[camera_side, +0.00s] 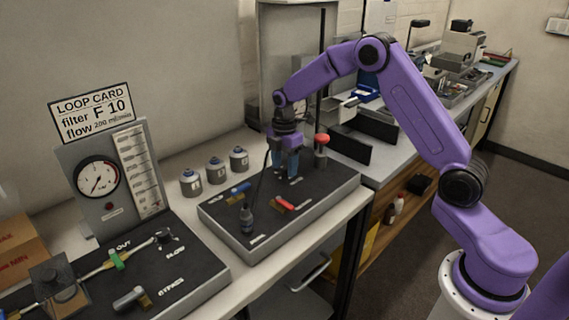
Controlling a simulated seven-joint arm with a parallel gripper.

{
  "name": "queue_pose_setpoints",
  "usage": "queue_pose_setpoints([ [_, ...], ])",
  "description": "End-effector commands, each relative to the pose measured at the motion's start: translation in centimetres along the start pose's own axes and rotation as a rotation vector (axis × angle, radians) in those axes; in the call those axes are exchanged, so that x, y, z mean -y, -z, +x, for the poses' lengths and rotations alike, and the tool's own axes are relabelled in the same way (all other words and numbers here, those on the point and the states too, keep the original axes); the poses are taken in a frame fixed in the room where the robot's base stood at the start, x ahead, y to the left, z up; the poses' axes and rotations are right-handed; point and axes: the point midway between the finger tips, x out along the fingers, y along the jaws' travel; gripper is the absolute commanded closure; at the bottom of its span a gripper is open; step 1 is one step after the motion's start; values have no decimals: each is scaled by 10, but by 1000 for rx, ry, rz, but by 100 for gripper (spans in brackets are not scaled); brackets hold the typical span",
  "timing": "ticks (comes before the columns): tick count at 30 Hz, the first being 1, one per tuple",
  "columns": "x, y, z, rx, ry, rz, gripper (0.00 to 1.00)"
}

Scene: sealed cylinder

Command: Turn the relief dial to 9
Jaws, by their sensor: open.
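My purple gripper (285,163) points down over the dark tray board (328,188) in the middle of the bench. Its blue fingers are open, close above or around a small part on the board. That part is mostly hidden by the fingers, and I cannot tell whether they touch it. I cannot make out a dial marked as relief, nor any setting number.
A red-topped post (321,144) stands close right of my gripper. A dark bottle (246,218), a red-handled valve (284,203) and a blue-handled valve (240,187) are on the board. Several grey canisters (215,170) stand behind. A loop card (92,113) reads filter F 10.

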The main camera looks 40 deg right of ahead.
Motion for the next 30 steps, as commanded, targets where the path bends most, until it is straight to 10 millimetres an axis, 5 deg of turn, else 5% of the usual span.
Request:
queue_pose_setpoints([
  [2,0,0,0,0,0,0,52],
  [6,0,0,0,0,0,0,97],
  [7,0,0,0,0,0,0,100],
  [20,0,0,-1,1,0,78,100],
  [30,0,-1,0,3,0,346,100],
])
